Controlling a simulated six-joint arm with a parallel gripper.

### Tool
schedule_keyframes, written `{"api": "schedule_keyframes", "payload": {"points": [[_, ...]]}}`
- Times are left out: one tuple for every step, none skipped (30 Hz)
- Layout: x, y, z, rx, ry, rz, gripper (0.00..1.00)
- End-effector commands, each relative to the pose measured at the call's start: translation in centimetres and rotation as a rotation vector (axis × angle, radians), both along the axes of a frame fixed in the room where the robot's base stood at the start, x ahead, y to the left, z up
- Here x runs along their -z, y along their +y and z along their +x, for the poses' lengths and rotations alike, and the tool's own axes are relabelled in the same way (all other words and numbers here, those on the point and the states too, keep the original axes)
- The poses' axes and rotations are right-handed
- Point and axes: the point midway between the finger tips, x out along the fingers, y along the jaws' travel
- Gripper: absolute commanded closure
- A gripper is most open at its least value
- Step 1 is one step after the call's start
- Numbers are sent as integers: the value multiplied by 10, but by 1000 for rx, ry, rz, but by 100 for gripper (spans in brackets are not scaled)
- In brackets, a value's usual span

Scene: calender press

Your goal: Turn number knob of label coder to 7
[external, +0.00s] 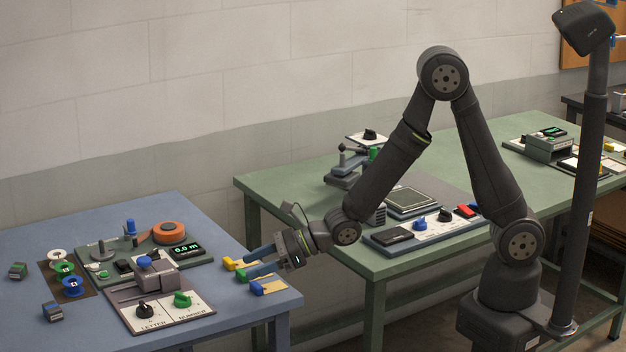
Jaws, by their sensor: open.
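The label coder (148,290) sits on the blue table at the lower left. Its white front panel (167,319) carries a black knob (146,311) by the word LETTER and a green number knob (182,299) by the word NUMBER. The dial marks are too small to read, so I cannot tell the knob's setting. My gripper (247,265) reaches in from the right with its two blue-grey fingers apart and pointing left. It is right of the green knob, apart from it, over the table's right side, and appears empty.
Yellow-and-blue blocks (270,287) lie around and below my gripper. Behind the coder, a green panel (105,263) bears an orange roll (168,232) and a display (186,250) reading 0.0 m. Spools (75,282) stand at left. A green table (305,252) is at right.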

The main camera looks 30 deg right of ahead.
Motion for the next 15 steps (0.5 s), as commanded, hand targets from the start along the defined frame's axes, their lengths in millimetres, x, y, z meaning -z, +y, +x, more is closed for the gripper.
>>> {"api": "schedule_keyframes", "payload": {"points": [[0,0,0,0,0,0,41],[0,0,0,0,1,0,41],[0,0,0,0,1,0,41],[0,0,0,2,2,0,41],[0,1,1,4,4,0,41],[0,2,3,13,14,-2,41],[0,3,6,24,27,-2,41],[0,5,10,40,44,-3,41],[1,8,18,71,79,-5,41],[2,11,25,102,113,-7,41],[2,15,32,137,152,-9,41],[3,20,44,192,215,-9,41],[4,23,53,239,267,-10,41],[4,27,62,287,322,-8,41],[4,32,73,356,401,-5,41]]}}
